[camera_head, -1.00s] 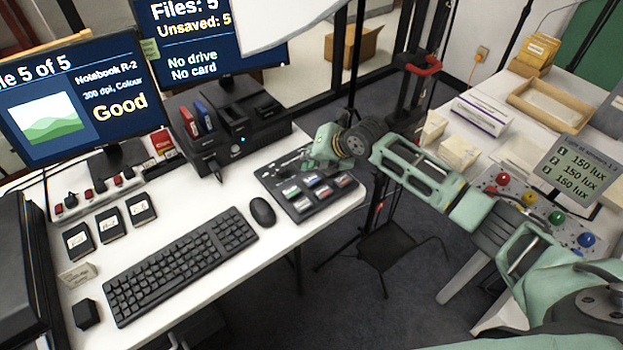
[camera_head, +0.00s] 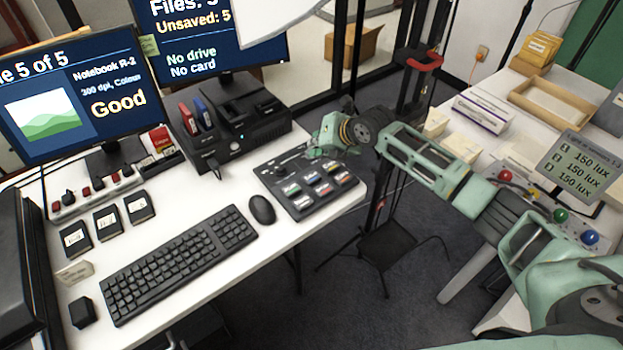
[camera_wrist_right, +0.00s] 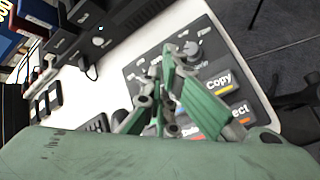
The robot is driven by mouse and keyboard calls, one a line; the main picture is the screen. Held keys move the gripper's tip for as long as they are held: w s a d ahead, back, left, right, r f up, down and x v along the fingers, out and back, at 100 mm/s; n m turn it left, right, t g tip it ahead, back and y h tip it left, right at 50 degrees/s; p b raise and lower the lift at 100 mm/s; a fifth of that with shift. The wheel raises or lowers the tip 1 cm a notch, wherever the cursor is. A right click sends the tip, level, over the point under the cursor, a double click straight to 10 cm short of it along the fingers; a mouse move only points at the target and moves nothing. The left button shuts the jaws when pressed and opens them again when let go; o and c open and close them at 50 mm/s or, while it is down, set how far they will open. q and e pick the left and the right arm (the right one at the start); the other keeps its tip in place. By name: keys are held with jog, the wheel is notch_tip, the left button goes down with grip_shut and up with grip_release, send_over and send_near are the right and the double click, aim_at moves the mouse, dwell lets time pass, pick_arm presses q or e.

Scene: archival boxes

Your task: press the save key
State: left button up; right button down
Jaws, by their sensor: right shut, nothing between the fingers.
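A dark key panel (camera_head: 301,203) with several colour-marked keys lies on the right part of the white desk, and it also shows in the right wrist view (camera_wrist_right: 223,48). There a key labelled Copy (camera_wrist_right: 218,80) is readable; other labels are partly hidden by the fingers. I cannot make out which key is the save key. My right gripper (camera_head: 312,150) is over the panel's back right edge, shut and empty. In the wrist view its green fingers (camera_wrist_right: 172,55) are over the panel; whether they touch it I cannot tell. My left gripper is not in view.
A keyboard (camera_head: 180,262) and mouse (camera_head: 262,209) lie left of the panel. A black dock unit (camera_head: 238,125) stands behind it. One monitor (camera_head: 215,40) reads "Unsaved: 5", "No drive", "No card"; the other (camera_head: 75,95) reads "Good".

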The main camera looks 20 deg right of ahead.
jog(key=b, duration=0.5)
send_over(315, 173)
notch_tip(315, 173, down, 7)
jog(key=shift+w+r, duration=0.1)
dwell(0.9)
jog(key=shift+f, duration=0.4)
jog(key=shift+f+b, duration=0.6)
jog(key=shift+b, duration=0.15)
dwell(0.5)
jog(key=shift+r, duration=0.15)
jog(key=shift+r+p, duration=0.7)
jog(key=shift+r, duration=0.1)
jog(key=shift+r, duration=0.1)
notch_tip(315, 173, up, 5)
jog(key=p, duration=0.3)
